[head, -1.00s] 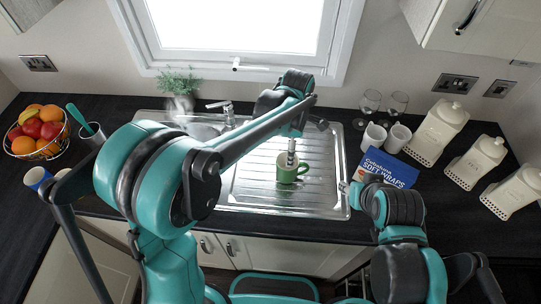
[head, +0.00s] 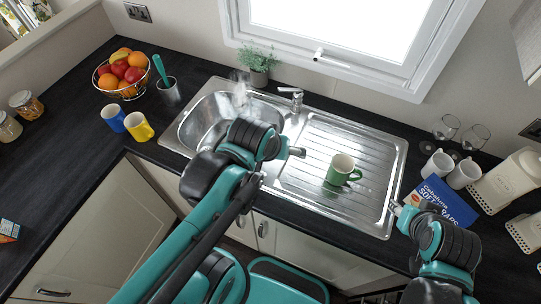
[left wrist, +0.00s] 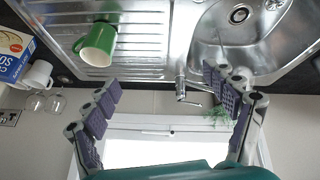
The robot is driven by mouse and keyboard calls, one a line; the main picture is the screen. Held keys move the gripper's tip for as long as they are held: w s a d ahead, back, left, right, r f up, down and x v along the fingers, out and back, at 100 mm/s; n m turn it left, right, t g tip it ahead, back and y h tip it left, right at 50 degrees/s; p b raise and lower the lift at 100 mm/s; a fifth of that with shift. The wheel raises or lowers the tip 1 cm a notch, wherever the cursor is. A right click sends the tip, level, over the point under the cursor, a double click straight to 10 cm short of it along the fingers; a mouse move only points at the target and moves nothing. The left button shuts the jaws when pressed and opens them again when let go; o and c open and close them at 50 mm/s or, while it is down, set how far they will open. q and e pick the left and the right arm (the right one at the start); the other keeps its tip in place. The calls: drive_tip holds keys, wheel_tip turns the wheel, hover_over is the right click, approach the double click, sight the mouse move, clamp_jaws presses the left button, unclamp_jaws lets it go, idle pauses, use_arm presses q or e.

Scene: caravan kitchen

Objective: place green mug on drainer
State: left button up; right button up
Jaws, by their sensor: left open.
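The green mug (head: 341,169), pale inside, stands upright on the ribbed drainer (head: 318,140) of the steel sink, with its handle to the right. In the left wrist view the mug (left wrist: 98,42) rests on the drainer (left wrist: 145,50) at the upper left, apart from the fingers. My left gripper (head: 297,152) is to the left of the mug, near the border of basin and drainer. Its fingers (left wrist: 168,98) are spread and empty in the left wrist view. My right gripper (head: 400,208) is by the sink's right edge; its fingers are too small to judge.
The sink basin (head: 208,122) and tap (head: 294,97) are left of the drainer. A blue soft wraps box (head: 447,200), white mugs (head: 437,164) and glasses (head: 446,128) stand right. Blue and yellow mugs (head: 138,127) and a fruit basket (head: 122,74) stand left.

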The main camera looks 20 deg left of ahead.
use_arm(q)
drive_tip(key=s+a+m, duration=0.1)
drive_tip(key=s+f+m+t, duration=0.1)
drive_tip(key=shift+a+m, duration=0.3)
drive_tip(key=shift+a, duration=0.1)
wheel_tip(320, 180, down, 10)
drive_tip(key=b, duration=1)
